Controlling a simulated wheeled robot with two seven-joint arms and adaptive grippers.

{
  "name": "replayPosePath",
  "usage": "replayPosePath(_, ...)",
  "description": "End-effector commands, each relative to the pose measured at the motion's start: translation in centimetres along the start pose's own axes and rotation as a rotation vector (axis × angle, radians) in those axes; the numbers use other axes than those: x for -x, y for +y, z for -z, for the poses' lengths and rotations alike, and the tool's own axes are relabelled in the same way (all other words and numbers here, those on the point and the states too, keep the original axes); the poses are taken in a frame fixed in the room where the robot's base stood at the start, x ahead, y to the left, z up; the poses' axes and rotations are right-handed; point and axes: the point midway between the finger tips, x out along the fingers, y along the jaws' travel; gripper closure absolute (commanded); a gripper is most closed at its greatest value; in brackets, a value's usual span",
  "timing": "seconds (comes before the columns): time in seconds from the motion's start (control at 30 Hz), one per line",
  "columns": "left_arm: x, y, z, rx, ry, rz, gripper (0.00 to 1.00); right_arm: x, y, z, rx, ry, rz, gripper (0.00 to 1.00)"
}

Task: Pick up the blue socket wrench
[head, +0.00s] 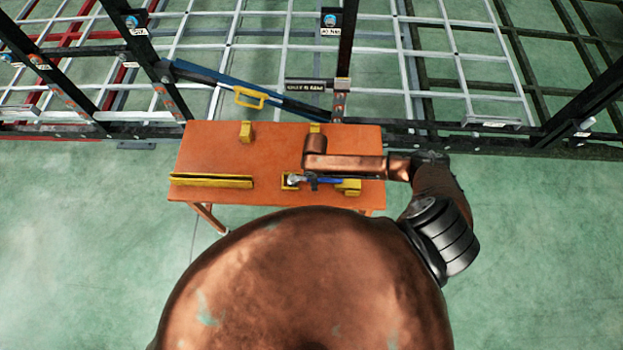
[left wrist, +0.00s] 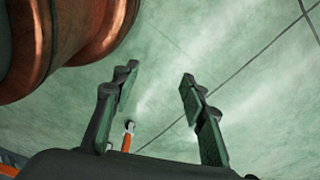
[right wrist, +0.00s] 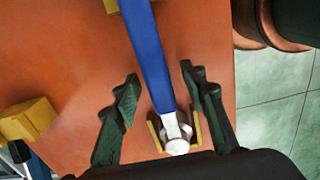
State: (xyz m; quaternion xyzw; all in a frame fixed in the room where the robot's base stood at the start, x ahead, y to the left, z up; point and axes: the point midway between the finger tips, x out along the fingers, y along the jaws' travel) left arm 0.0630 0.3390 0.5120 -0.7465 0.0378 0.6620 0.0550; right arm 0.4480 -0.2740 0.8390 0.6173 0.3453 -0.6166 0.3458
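The blue socket wrench (head: 330,181) rests on yellow supports on the orange table (head: 215,155). In the right wrist view, its blue handle (right wrist: 150,50) runs from the top edge down to a silver head (right wrist: 176,138) lying in a yellow holder (right wrist: 156,130). My right gripper (right wrist: 158,86) is open, with one finger on each side of the wrench and visible gaps between. In the head view, my right arm (head: 345,165) reaches over the table from the right. My left gripper (left wrist: 159,78) is open and empty above the green floor; it is not visible in the head view.
Other yellow holders stand on the table, including a long one (head: 212,181) at left and a block (head: 246,131) at the far edge. A blue bar (head: 215,78) with a yellow handle (head: 250,97) lies beyond, by the dark chassis frame (head: 455,135). Floor is clear on both sides.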

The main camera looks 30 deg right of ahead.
Motion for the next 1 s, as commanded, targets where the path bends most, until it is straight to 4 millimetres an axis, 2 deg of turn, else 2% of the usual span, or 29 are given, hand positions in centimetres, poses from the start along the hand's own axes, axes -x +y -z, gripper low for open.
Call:
replayPosePath(0.07,0.0,0.0,0.2,0.0,0.003,0.0,0.6,0.0,0.0,0.0,0.0,0.0,0.0,0.61)
replayPosePath(0.43,0.1,0.1,-1.8,0.004,-0.023,-0.001,0.6,0.0,0.0,0.0,0.0,-0.001,0.0,0.86)
replayPosePath(0.63,0.1,0.1,-2.0,0.004,-0.027,-0.001,0.6,0.1,0.0,0.0,0.0,-0.001,0.0,0.99)
replayPosePath(1.0,0.0,0.1,-1.3,0.003,-0.017,-0.001,0.6,0.1,0.1,0.1,0.0,0.001,-0.001,1.0)
